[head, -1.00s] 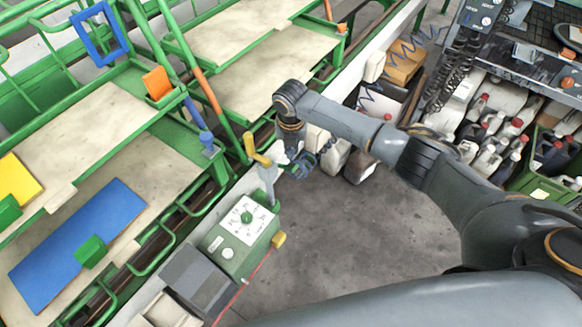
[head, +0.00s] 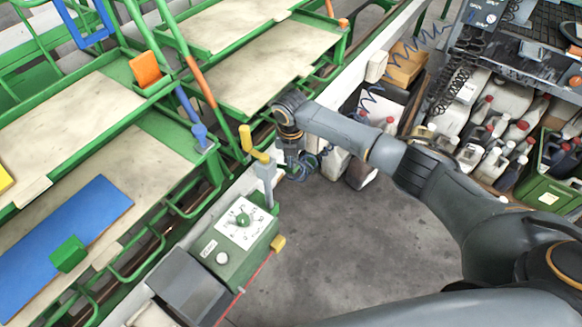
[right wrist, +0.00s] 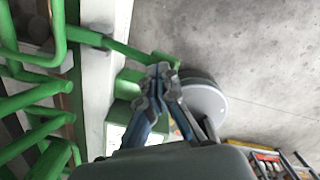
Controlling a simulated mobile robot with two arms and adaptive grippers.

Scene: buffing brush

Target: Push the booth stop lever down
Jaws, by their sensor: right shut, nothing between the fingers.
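The booth stop lever (head: 254,146) has a bent yellow handle on a grey stem. It stands up at the back of a green control box (head: 240,240) with a white dial plate, in the head view. My right gripper (head: 299,168) is just right of the lever's stem, shut and empty; I cannot tell whether it touches the lever. The right wrist view shows its closed fingertips (right wrist: 162,72) above a round grey shape and green parts. I cannot make out the yellow handle there. My left gripper is out of view.
Green-framed racks with pale boards (head: 95,180) fill the left. A blue board (head: 70,235) with a green block lies there. A grey box (head: 188,285) adjoins the control box. Bottles (head: 490,130) and a green crate (head: 555,170) stand at right. The floor between is clear.

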